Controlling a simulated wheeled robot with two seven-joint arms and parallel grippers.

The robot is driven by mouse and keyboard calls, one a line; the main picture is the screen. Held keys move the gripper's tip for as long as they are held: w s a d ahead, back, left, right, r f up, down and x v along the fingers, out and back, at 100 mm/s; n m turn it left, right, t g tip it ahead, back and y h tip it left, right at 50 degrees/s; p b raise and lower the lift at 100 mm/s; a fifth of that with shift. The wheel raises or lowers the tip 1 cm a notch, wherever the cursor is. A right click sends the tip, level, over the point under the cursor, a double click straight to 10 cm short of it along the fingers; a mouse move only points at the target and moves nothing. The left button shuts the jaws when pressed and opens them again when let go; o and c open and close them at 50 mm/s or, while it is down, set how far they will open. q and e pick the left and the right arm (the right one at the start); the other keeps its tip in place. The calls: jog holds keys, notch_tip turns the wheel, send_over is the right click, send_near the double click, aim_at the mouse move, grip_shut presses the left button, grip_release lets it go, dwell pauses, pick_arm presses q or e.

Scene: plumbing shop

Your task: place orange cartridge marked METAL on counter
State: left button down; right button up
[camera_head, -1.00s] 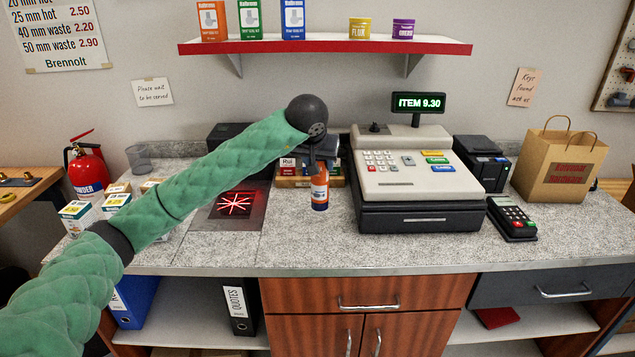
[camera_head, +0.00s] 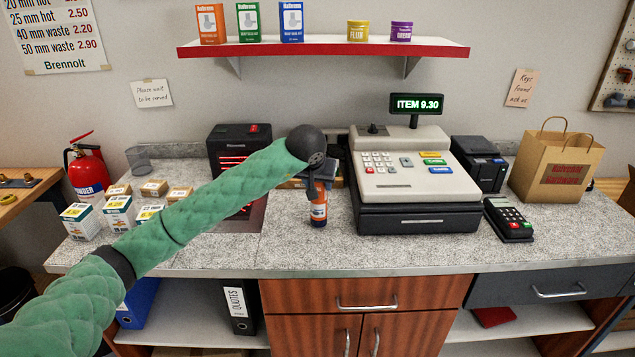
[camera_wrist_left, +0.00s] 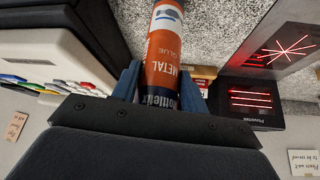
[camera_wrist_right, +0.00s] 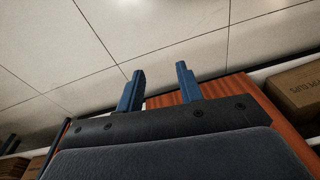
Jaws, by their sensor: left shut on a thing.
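The orange cartridge (camera_head: 318,209) marked METAL hangs upright below my left gripper (camera_head: 318,185), over the counter (camera_head: 285,248) left of the cash register. In the left wrist view the METAL lettering shows on the cartridge (camera_wrist_left: 164,52), and the fingers of my left gripper (camera_wrist_left: 160,82) are shut on its dark end. The lower end of the cartridge is at or just above the counter; I cannot tell if it touches. My right gripper (camera_wrist_right: 158,82) shows only in the right wrist view, with its fingers apart and nothing between them.
The cash register (camera_head: 415,180) stands close right of the cartridge. A black scanner (camera_head: 228,150) with red light lines stands behind my left arm. Several small boxes (camera_head: 118,210) are at the left. A card terminal (camera_head: 508,220) and paper bag (camera_head: 557,165) are at the right. The counter front is clear.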

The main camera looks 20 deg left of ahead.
jog(key=shift+w+a+r, duration=0.1)
jog(key=shift+w+r, duration=0.05)
jog(key=shift+r, duration=0.15)
pick_arm(q)
jog(key=c, duration=0.7)
grip_release()
jog(key=shift+c, duration=0.2)
pick_arm(e)
jog(key=shift+r, duration=0.35)
jog(key=shift+f, duration=0.15)
pick_arm(q)
jog(key=b+v, duration=0.3)
jog(key=v, duration=0.9)
pick_arm(e)
notch_tip(320, 180, up, 13)
jog(key=shift+w+a, duration=0.2)
jog(key=shift+a, duration=0.15)
